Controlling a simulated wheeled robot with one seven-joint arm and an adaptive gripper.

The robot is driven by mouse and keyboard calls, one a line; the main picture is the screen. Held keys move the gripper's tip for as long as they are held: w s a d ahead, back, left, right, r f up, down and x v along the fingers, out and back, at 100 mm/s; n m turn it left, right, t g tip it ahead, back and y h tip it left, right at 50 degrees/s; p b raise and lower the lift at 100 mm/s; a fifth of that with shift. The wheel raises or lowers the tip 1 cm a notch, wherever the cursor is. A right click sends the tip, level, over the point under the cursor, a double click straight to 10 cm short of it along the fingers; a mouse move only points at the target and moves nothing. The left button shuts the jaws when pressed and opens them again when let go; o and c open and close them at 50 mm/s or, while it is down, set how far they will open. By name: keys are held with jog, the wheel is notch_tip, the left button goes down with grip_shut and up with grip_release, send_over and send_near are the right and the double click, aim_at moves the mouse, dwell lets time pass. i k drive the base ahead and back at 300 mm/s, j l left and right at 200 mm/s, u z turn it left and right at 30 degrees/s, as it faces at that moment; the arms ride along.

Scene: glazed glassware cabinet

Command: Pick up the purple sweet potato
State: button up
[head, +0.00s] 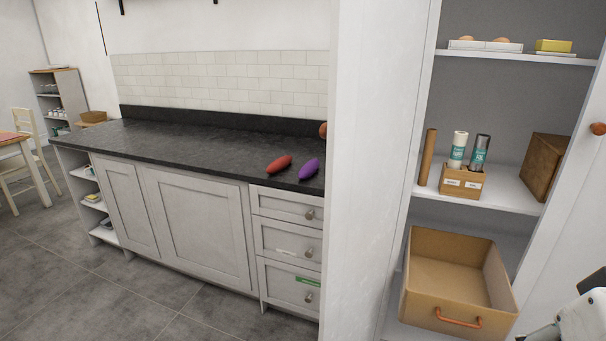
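The purple sweet potato (309,169) lies on the dark countertop (190,142), near its front edge at the right end, above the drawers. It lies tilted on the counter plane and nothing holds it. A red, elongated vegetable (279,164) lies just left of it, with a small gap between them. Part of my arm shows in the bottom right corner, far from the purple sweet potato. My gripper's fingers do not show.
A white tall cabinet side panel (370,170) stands right of the counter and partly hides a reddish round item (323,130). Open shelves hold a wooden box with two shakers (461,182); a drawer-like box (455,245) is below. The counter's left part is clear.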

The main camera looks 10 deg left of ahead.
aim_at(309, 168)
jog(key=u, duration=0.5)
jog(key=i+j+u, duration=0.2)
jog(key=u, duration=0.2)
jog(key=i+j+u, duration=0.1)
jog(key=i+u, duration=0.15)
jog(key=u, duration=0.15)
jog(key=i+u, duration=0.25)
jog(key=u, duration=0.15)
jog(key=i+u, duration=0.25)
jog(key=u, duration=0.15)
jog(key=i+j+u, duration=0.15)
jog(key=i, duration=0.5)
jog(key=i+z, duration=0.4)
jog(key=i+l+z, duration=0.1)
jog(key=z, duration=0.3)
jog(key=i+j+z, duration=0.15)
jog(key=i+z, duration=0.2)
jog(key=i+l+z, duration=0.15)
jog(key=z, duration=0.25)
jog(key=i+l+z, duration=0.1)
jog(key=i+z, duration=0.45)
jog(key=z, duration=0.3)
jog(key=i+z, duration=0.25)
jog(key=z, duration=0.15)
jog(key=i+j+z, duration=0.15)
jog(key=i+l, duration=0.05)
jog(key=i, duration=0.05)
